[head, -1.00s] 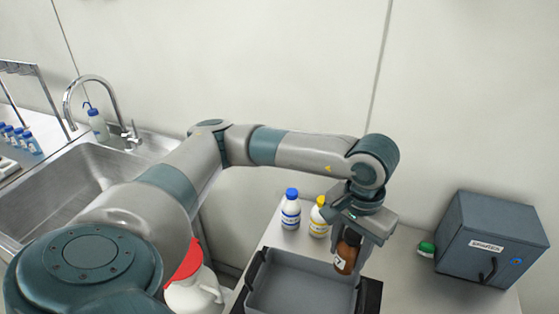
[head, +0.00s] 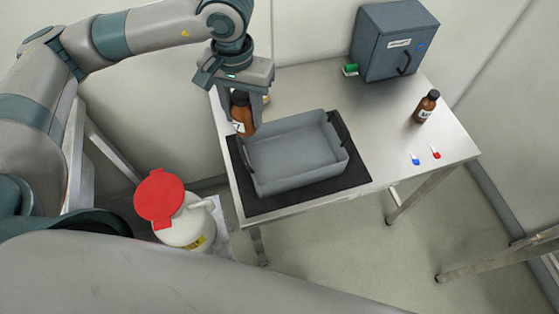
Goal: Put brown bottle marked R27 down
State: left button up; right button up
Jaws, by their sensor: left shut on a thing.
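A brown bottle (head: 242,116) with a white label is held in my left gripper (head: 247,103). The part of the label that shows ends in a 7; the rest is hidden by a finger. The gripper is shut on the bottle and points down, beside the left back corner of a grey tray (head: 290,182). The bottle is upright; I cannot tell whether its base touches anything. My right gripper is not in view.
The grey tray is empty on a black mat (head: 357,180) on the steel table (head: 385,130). Another brown bottle (head: 426,107), a blue and a red small item (head: 435,153), and a grey box (head: 393,42) stand on it. A red-lidded white container (head: 180,215) stands below left.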

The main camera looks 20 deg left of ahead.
pick_arm(q)
jog(key=shift+s+a, duration=0.15)
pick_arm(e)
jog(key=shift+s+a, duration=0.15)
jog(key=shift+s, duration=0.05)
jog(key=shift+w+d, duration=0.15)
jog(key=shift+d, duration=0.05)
